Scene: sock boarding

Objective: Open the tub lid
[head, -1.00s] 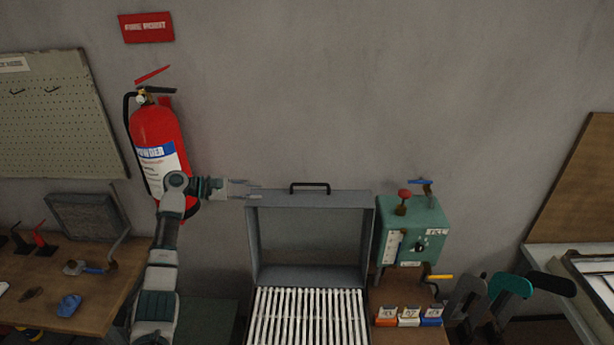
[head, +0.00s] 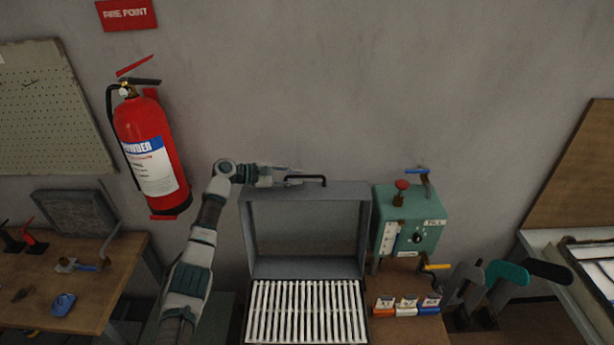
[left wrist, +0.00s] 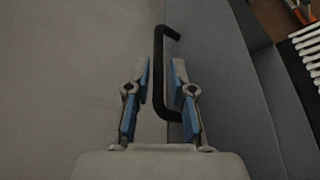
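The tub (head: 250,310) is grey with a row of white slats inside. Its lid (head: 247,230) stands upright at the back, with a black bar handle (head: 318,178) on its top edge. My left gripper (head: 290,178) is at the left end of this handle. In the left wrist view, the open fingers (left wrist: 161,64) with blue pads lie on either side of the handle (left wrist: 158,45), with gaps visible. Contact is not clear. My right gripper is not in view.
A green box (head: 410,218) with a red knob and blue lever stands right of the lid. A red fire extinguisher (head: 150,150) hangs on the wall to the left. A wooden bench (head: 115,260) holds small tools. Dark and teal paddle shapes (head: 508,272) stand at the right.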

